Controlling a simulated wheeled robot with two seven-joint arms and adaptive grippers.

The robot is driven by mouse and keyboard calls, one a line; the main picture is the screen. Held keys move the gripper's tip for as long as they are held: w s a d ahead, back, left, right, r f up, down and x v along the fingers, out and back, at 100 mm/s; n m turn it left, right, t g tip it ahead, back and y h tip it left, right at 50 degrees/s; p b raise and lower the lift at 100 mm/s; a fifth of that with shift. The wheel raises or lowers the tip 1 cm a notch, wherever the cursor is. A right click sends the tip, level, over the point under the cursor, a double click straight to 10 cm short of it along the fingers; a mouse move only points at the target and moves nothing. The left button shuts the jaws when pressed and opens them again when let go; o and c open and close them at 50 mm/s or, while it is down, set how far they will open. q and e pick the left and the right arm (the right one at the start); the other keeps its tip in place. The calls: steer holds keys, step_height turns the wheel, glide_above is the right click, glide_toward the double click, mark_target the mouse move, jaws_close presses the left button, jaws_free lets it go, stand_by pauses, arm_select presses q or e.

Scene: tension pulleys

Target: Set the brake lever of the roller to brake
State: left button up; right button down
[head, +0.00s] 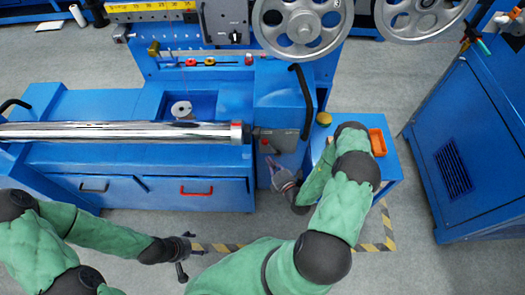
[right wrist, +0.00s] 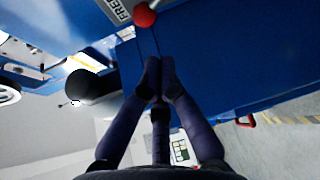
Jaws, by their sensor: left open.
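The brake lever's red ball knob (head: 264,142) is at the right end of the silver roller (head: 120,132), on the blue machine. In the right wrist view the red knob (right wrist: 144,16) is at the top, beside a plate reading "FREE" (right wrist: 117,9). The lever's arm is hard to make out. My right gripper (head: 270,163) is just below the knob in the head view. Its fingertips (right wrist: 160,68) are close together with nothing between them, apart from the knob. My left gripper (head: 184,259) is open and empty, low over the floor in front of the machine.
A black curved handle (head: 302,100) rises right of the roller's end. Drawers with a red handle (head: 196,190) and a dark handle (head: 94,187) are below the roller. A small blue table with an orange tray (head: 377,142) stands behind my right arm. A blue cabinet (head: 470,150) is at far right.

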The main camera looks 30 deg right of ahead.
mark_target(272, 149)
arm_select(q)
step_height(272, 149, down, 2)
steer(key=shift+f+b, duration=0.2)
steer(key=shift+b, duration=0.95)
arm_select(e)
steer(key=w+f, duration=0.1)
steer(key=w, duration=0.8)
steer(key=shift+w+d, duration=0.15)
steer(key=shift+w, duration=0.15)
steer(key=shift+d, duration=0.15)
